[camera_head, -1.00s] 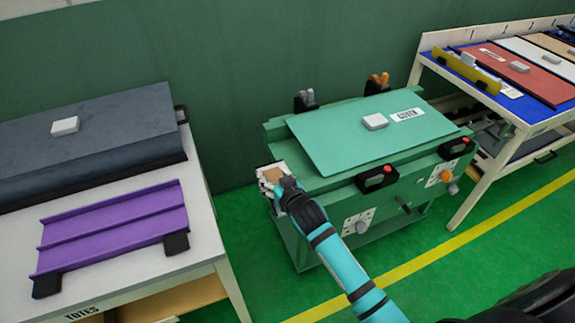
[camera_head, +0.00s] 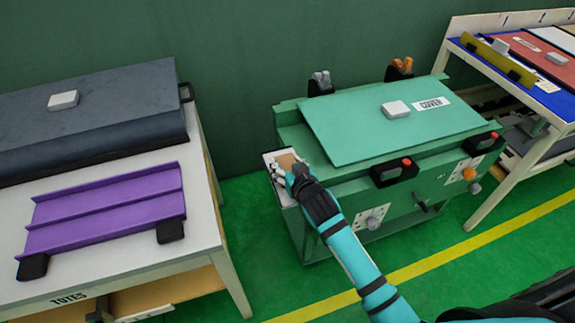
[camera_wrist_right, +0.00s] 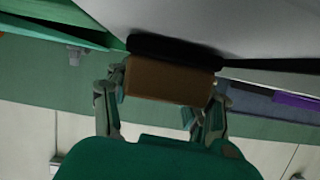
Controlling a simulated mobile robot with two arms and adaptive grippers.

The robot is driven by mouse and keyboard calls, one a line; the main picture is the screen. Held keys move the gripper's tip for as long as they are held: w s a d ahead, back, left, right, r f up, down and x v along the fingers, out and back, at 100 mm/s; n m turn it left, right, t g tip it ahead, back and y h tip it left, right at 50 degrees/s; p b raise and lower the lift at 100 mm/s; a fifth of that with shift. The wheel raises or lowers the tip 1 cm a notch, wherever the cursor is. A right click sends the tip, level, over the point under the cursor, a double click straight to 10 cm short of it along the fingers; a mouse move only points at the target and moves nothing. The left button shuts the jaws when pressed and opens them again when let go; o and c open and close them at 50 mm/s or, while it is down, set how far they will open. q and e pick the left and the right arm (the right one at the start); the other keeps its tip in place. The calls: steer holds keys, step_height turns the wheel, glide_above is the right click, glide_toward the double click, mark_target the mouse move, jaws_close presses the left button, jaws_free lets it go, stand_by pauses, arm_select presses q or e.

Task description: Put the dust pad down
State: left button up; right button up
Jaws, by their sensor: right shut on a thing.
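The dust pad shows as a brown block (camera_head: 287,161) in the head view. In the right wrist view its brown body (camera_wrist_right: 172,80) has a dark layer (camera_wrist_right: 175,48) along the side away from me. My right gripper (camera_head: 294,173) is shut on it, with a finger at each end in the right wrist view (camera_wrist_right: 165,95). The pad is at the white shelf (camera_head: 283,190) on the left end of the green machine. The dark layer is against or very close to a pale surface; I cannot tell if it touches. My left gripper is not in view.
The green cover (camera_head: 370,135) with a pale block (camera_head: 396,109) lies on the machine (camera_head: 330,195), right of my gripper. Black latches (camera_head: 395,172) line its front. A white table (camera_head: 110,256) with a purple tray (camera_head: 105,210) stands left, across a floor gap.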

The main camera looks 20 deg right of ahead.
steer(key=shift+f, duration=0.2)
steer(key=o, duration=1.1)
steer(key=shift+c, duration=0.2)
steer(key=shift+o, duration=0.5)
steer(key=shift+r, duration=0.1)
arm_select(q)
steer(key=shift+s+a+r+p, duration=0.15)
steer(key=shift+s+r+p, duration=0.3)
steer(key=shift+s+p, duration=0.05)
arm_select(e)
steer(key=v, duration=1.2)
